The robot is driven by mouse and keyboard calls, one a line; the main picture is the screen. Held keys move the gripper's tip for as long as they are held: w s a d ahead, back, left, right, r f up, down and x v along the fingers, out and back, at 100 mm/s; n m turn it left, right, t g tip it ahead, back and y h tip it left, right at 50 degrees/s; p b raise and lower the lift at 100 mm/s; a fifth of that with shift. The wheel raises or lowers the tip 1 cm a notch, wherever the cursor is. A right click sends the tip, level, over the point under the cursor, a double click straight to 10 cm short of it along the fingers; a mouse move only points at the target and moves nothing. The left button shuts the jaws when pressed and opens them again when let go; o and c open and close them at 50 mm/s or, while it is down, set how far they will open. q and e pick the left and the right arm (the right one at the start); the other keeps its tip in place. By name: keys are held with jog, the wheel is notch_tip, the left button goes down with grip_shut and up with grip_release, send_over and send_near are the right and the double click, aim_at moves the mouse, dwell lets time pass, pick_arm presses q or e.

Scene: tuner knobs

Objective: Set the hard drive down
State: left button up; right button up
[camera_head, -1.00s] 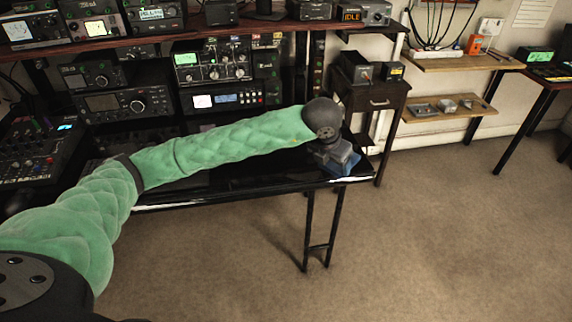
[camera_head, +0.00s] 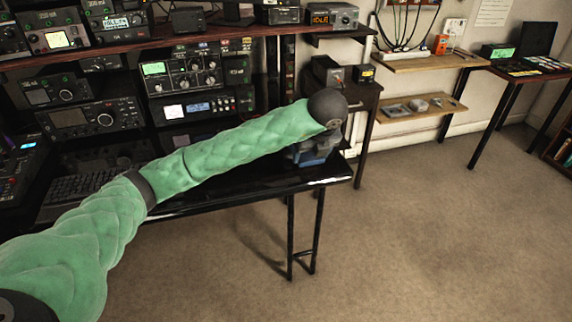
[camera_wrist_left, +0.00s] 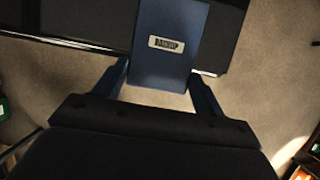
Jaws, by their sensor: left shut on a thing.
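The hard drive is a dark blue flat box (camera_wrist_left: 168,50) with a small pale label, in the wrist view. My left gripper (camera_head: 312,156) is shut on it, with blue fingers on both sides of the box. In the head view the gripper hangs below the green arm's dark wrist ball, at the right end of the black table (camera_head: 240,190). In the wrist view the drive overlaps the table's edge, with floor showing below it. Whether it touches the tabletop cannot be told. In the head view the wrist hides most of it. My right gripper is not in view.
Radios (camera_head: 185,70) and a keyboard (camera_head: 88,186) stand along the back and left of the table. Wooden wall shelves (camera_head: 425,110) are further right. The carpet in front is clear.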

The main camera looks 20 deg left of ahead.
pick_arm(q)
jog(key=p, duration=0.1)
send_over(291, 167)
jog(key=s+d, duration=0.1)
notch_tip(291, 167, down, 5)
jog(key=shift+s+f, duration=0.1)
jog(key=shift+s, duration=0.05)
jog(key=shift+f, duration=0.4)
notch_tip(291, 167, down, 3)
jog(key=shift+f+p, duration=0.1)
jog(key=shift+p, duration=0.35)
jog(key=o, duration=1.1)
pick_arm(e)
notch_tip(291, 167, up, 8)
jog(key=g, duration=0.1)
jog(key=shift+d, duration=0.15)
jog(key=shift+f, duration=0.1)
